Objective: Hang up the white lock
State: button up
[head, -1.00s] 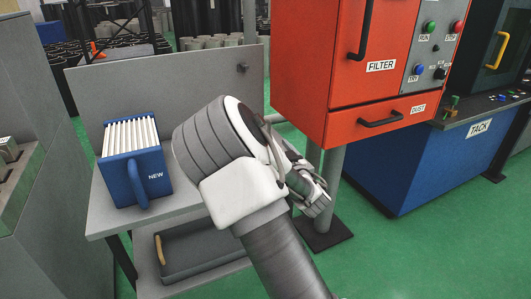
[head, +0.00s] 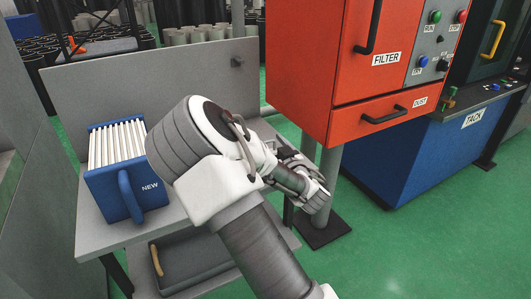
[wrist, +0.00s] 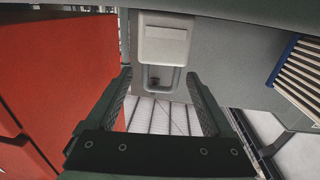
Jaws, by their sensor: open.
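In the wrist view a pale block with a loop below it, which looks like the white lock (wrist: 165,42), shows in front of the grey panel. Its loop lies between the fingertips in the picture, with a small dark spot inside it. I cannot tell whether it hangs on anything. I cannot make it out in the head view. My gripper (wrist: 159,77) is open, with a finger on each side of the loop and no visible contact. In the head view my gripper (head: 312,193) is partly hidden by my arm. A small dark peg (head: 238,62) sticks out of the panel.
The grey back panel (head: 150,75) stands behind a shelf holding a blue box (head: 125,185) marked NEW. A red FILTER cabinet (head: 310,60) stands to the right on a grey post. A blue TACK machine (head: 400,160) is farther right. Green floor is clear at front right.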

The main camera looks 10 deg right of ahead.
jog(key=shift+c, duration=0.2)
grip_shut()
dwell(0.4)
jog(key=shift+r, duration=0.15)
jog(key=shift+w+r+p, duration=0.1)
jog(key=shift+r+p, duration=0.25)
jog(key=shift+r, duration=0.25)
jog(key=r+p, duration=0.1)
jog(key=r, duration=0.1)
jog(key=d+r, duration=0.1)
jog(key=shift+d+r+p, duration=0.15)
jog(key=shift+r+p, duration=0.25)
jog(key=d+r+p, duration=0.2)
jog(key=d+r, duration=0.3)
jog(key=d, duration=0.5)
jog(key=shift+w+d+r, duration=0.15)
jog(key=shift+w+r, duration=0.2)
jog(key=shift+r, duration=0.05)
